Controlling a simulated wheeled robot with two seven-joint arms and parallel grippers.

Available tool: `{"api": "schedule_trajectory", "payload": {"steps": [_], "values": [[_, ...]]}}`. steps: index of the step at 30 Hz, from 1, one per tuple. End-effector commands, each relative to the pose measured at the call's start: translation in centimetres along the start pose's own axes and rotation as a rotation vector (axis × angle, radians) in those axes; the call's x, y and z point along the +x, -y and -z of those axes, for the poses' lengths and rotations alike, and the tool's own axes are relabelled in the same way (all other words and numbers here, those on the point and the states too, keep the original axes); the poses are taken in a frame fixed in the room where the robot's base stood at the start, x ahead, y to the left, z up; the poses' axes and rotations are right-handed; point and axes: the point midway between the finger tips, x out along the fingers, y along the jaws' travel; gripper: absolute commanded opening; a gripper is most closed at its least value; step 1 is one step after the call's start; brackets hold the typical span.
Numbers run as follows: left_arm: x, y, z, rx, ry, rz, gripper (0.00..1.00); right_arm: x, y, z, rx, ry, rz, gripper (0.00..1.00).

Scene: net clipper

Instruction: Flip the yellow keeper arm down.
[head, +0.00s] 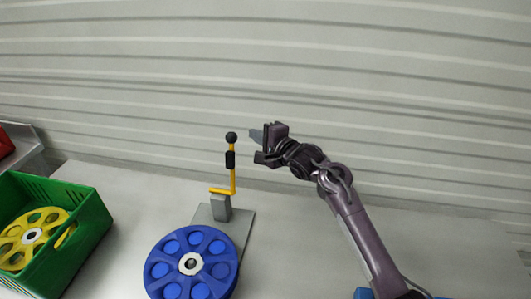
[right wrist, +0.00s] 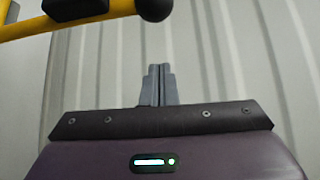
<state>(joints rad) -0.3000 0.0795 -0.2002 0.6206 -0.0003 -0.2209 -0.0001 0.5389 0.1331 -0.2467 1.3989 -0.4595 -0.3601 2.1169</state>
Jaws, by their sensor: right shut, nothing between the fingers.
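The yellow keeper arm (head: 233,180) stands upright on a grey block and plate (head: 243,228) in the middle of the head view. It has a black ball at its top end and a black sleeve below the ball. My right gripper (head: 253,135) is to the right of the black ball, at about its height, with its fingers pointing left. Its fingers are shut and empty. In the right wrist view the shut fingers (right wrist: 157,84) are below the yellow bar (right wrist: 120,6) and the black ball, apart from them in the picture. My left gripper is not in view.
A blue wheel (head: 228,262) with a hub stands in front of the plate. A green crate (head: 96,222) holding a yellow wheel (head: 15,250) is at the left. A red object (head: 5,143) is at the far left edge. The table right of the plate is mostly clear. A ridged wall is behind.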

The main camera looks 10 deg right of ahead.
Motion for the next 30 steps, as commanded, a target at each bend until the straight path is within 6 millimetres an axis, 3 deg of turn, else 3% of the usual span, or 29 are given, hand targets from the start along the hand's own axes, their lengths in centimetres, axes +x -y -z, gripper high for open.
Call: {"api": "schedule_trajectory", "payload": {"steps": [1,5,13,30], "values": [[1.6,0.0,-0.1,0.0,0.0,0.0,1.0,0.9,-0.7,0.2,-0.001,0.0,0.002,0.0],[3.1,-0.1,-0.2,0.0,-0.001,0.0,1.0,2.4,-0.4,-0.1,-0.002,0.001,0.001,0.0],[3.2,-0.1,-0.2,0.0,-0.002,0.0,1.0,0.9,-0.1,-3.4,-0.002,0.0,0.0,0.0],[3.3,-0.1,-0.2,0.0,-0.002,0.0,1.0,0.5,0.0,-3.6,-0.01,-0.001,0.009,0.0]]}}
